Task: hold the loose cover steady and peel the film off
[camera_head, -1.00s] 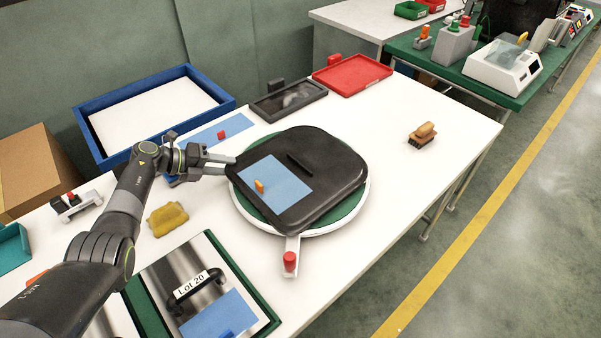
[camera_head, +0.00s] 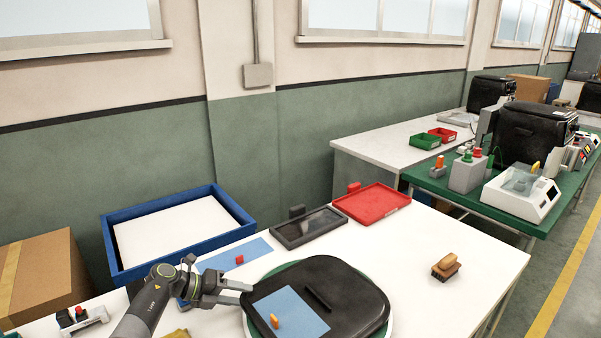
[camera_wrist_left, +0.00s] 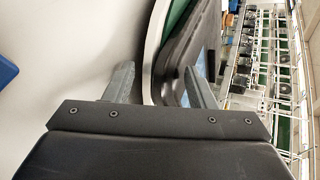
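The black cover (camera_head: 352,292) lies on the round green-and-white turntable (camera_head: 389,325), with a raised black handle in its middle. The blue film (camera_head: 291,306) lies flat on the cover's left part and has an orange tab (camera_head: 274,321). My left gripper (camera_head: 247,289) is at the cover's left edge. In the left wrist view its two fingers (camera_wrist_left: 158,78) stand wide apart, with the edge of the cover (camera_wrist_left: 183,45) reaching between them. A gap shows beside the left finger, so I see no firm grip. My right gripper is out of view.
A blue-rimmed tray (camera_head: 110,240) stands behind on the left, with a cardboard box (camera_head: 45,275) beside it. A dark tray (camera_head: 308,226) and red tray (camera_head: 372,203) lie behind the cover. A brush (camera_head: 446,266) lies to the right on otherwise clear white table.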

